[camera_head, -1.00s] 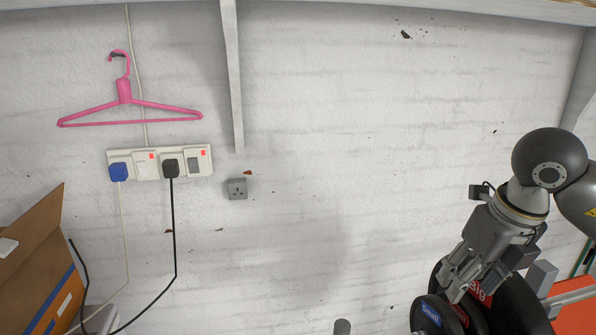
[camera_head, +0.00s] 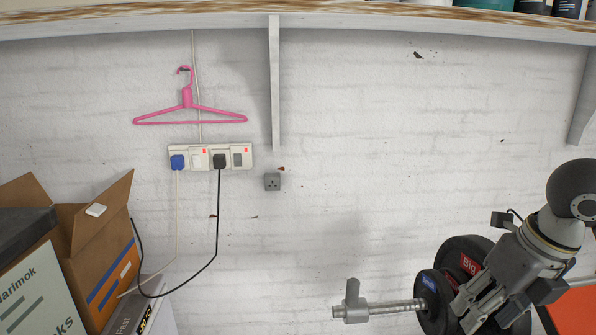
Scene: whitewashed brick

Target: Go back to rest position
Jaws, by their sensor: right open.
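My right gripper (camera_head: 474,309) is at the lower right, on an arm that comes in from the right edge. It is open, with its fingers pointing down and left. Its fingers overlap a dumbbell in the view, in front of its black weight plates (camera_head: 466,255); I cannot tell whether they touch. The plates carry labels reading "Big" and "Small". My left gripper is not in view.
A shelf (camera_head: 350,29) with containers runs along the top of the white brick wall. The middle is clear.

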